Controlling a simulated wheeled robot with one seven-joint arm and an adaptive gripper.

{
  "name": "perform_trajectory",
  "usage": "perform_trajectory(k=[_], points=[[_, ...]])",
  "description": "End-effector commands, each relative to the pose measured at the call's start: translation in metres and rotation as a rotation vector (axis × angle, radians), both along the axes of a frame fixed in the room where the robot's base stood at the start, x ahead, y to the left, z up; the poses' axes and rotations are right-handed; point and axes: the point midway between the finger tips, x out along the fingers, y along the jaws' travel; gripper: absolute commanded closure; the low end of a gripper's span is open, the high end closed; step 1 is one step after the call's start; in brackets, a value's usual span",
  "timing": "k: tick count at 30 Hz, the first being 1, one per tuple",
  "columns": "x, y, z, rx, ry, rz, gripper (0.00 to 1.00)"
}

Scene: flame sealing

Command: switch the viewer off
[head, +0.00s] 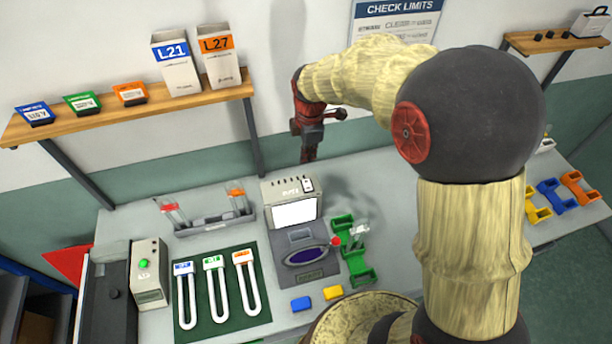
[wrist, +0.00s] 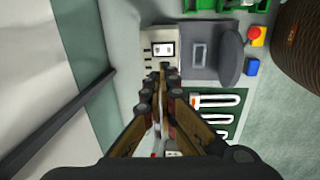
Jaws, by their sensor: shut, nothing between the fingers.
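The viewer (head: 292,200) is a pale box on the bench with a bright white lit screen (head: 295,213) on its front. A small switch plate (head: 308,185) with a black and white face sits on its top right corner. The wrist view shows the viewer's top (wrist: 150,42) and the switch plate (wrist: 163,49) just beyond my fingertips. My gripper (head: 306,158) points down above the viewer, apart from it in the head view. Its fingers (wrist: 161,72) are shut and empty. How high the tips are above the switch is hard to tell.
A grey base with a dark oval (head: 306,256) lies in front of the viewer. A green stand (head: 357,265) and a red button (head: 336,241) are to its right. A rack (head: 215,226) and a green mat with U-tubes (head: 217,318) are left. A wooden shelf (head: 130,110) is on the wall.

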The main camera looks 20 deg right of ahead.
Motion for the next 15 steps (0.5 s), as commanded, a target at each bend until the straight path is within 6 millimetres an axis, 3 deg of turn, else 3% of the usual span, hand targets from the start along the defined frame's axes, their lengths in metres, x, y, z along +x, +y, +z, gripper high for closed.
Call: perform_trajectory(k=[7,15], points=[[0.001,0.000,-0.013,0.000,0.003,0.000,1.00],[0.006,0.000,-0.062,0.000,0.005,0.000,1.00]])
